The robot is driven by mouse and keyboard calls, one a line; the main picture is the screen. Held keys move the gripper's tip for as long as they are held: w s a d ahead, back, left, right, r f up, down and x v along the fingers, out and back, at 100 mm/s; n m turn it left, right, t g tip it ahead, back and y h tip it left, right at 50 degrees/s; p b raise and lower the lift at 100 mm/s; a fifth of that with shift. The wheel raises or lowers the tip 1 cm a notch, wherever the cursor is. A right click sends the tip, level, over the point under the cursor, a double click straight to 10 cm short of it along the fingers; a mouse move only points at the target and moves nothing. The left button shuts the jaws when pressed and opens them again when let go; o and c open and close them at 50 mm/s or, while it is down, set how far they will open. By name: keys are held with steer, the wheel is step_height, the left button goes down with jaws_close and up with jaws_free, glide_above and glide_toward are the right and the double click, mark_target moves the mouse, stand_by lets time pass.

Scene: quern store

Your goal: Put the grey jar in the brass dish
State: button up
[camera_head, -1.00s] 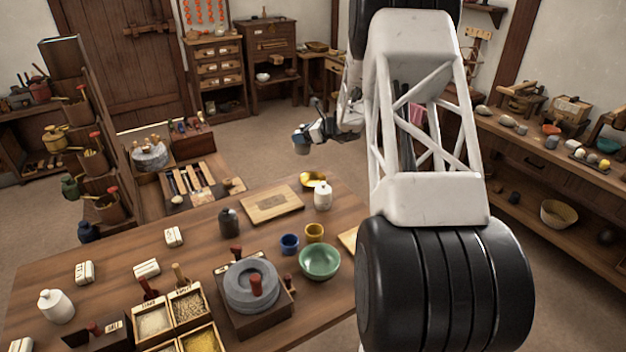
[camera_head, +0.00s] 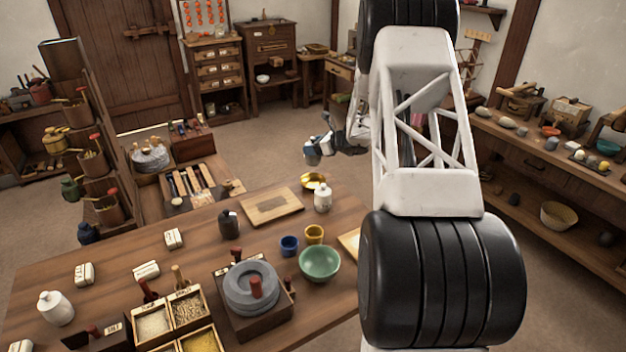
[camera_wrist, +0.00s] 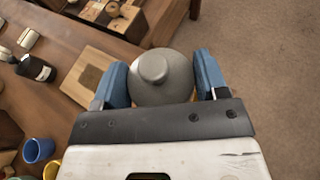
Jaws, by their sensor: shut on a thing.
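My gripper (camera_wrist: 163,82) is shut on the grey jar (camera_wrist: 162,78), with a blue finger on each side of it in the wrist view. The jar has a rounded body and a knob on top. In the head view my gripper (camera_head: 320,146) holds the jar (camera_head: 312,158) up in the air, near the table's far edge. The brass dish (camera_head: 309,181) sits on the table near its far corner, just below the jar in the picture. The white jar partly covers the dish there. I cannot make out the dish clearly in the wrist view.
A white lidded jar (camera_head: 323,200) stands close in front of the dish. A wooden board (camera_head: 272,206), a dark bottle (camera_head: 229,224), blue (camera_head: 289,246) and yellow (camera_head: 314,234) cups and a green bowl (camera_head: 320,263) are nearby. Floor lies open beyond the table.

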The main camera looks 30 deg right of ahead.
mark_target(319, 159)
steer(key=shift+f, duration=3.05)
steer(key=shift+f, duration=0.1)
steer(key=shift+f, duration=1.8)
steer(key=shift+f, duration=0.1)
steer(key=o, duration=1.2)
steer(key=shift+o, duration=0.2)
steer(key=v, duration=1.2)
